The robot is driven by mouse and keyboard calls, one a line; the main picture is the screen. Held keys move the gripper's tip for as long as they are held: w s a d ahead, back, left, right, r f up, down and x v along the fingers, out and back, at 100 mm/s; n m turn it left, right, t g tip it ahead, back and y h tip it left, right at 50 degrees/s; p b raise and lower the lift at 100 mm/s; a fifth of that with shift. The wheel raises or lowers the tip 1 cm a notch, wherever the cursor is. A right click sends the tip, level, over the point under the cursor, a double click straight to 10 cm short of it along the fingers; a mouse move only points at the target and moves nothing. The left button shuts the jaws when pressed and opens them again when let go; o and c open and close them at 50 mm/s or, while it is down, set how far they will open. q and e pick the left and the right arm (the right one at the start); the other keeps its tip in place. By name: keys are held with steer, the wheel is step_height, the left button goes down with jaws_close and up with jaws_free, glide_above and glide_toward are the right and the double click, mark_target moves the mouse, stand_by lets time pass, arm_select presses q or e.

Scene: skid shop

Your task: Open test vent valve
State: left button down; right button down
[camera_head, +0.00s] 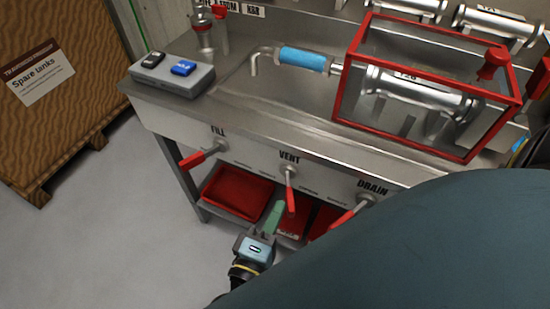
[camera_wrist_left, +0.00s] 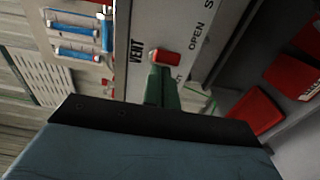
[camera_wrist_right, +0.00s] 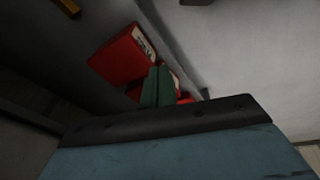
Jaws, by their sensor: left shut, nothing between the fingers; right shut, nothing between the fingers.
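The vent valve's red lever (camera_head: 291,200) hangs downward from its pivot under the VENT label on the bench's front panel. My left gripper (camera_head: 277,208) is just left of the lever's lower end, with its green fingers shut and empty. In the left wrist view the closed fingers (camera_wrist_left: 162,75) point at the red lever end (camera_wrist_left: 168,57), which appears just beyond the tips; I cannot tell whether they touch. My right gripper (camera_wrist_right: 159,76) shows in its own wrist view, shut and empty, facing red bins. It is hidden in the head view.
The fill lever (camera_head: 198,157) and drain lever (camera_head: 342,219) flank the vent. Red bins (camera_head: 233,190) sit on the shelf below. A grey switch box (camera_head: 172,84) and red-framed guard (camera_head: 345,85) stand on the bench. My arm covers the lower right.

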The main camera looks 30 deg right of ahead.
arm_select(q)
steer(key=shift+s+d+g, duration=0.15)
steer(key=shift+s+g, duration=0.15)
